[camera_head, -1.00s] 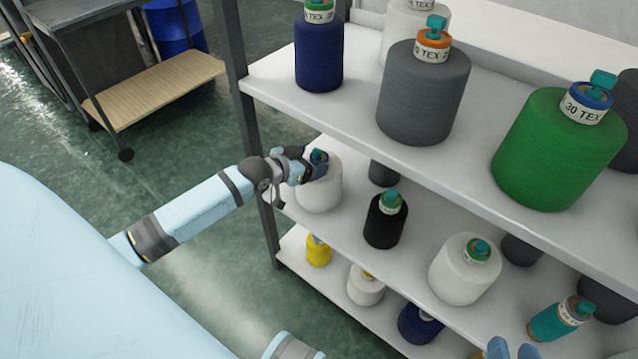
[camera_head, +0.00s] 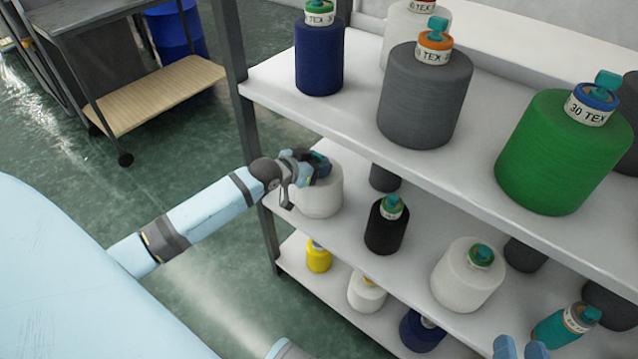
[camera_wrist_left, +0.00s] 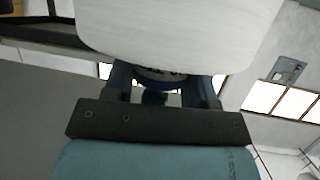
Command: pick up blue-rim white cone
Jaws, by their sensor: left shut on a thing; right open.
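The white cone (camera_head: 321,196) stands at the left end of the middle shelf, under my left gripper. My left gripper (camera_head: 319,168) is shut on the top of this cone, at its tube end. In the left wrist view the white cone (camera_wrist_left: 180,35) fills the top of the picture, and a dark blue rim (camera_wrist_left: 158,76) shows between the fingers of my left gripper (camera_wrist_left: 160,92). The fingers hide most of the rim and its label. My right gripper (camera_head: 520,348) shows only as blue fingertips at the bottom edge, apart from each other and empty.
The upper shelf (camera_head: 365,75) with navy, grey and green cones overhangs the middle shelf. A black cone (camera_head: 386,225) and a green-rim white cone (camera_head: 467,275) stand to the right on the middle shelf. The shelf's left post (camera_head: 247,125) is close to my left wrist.

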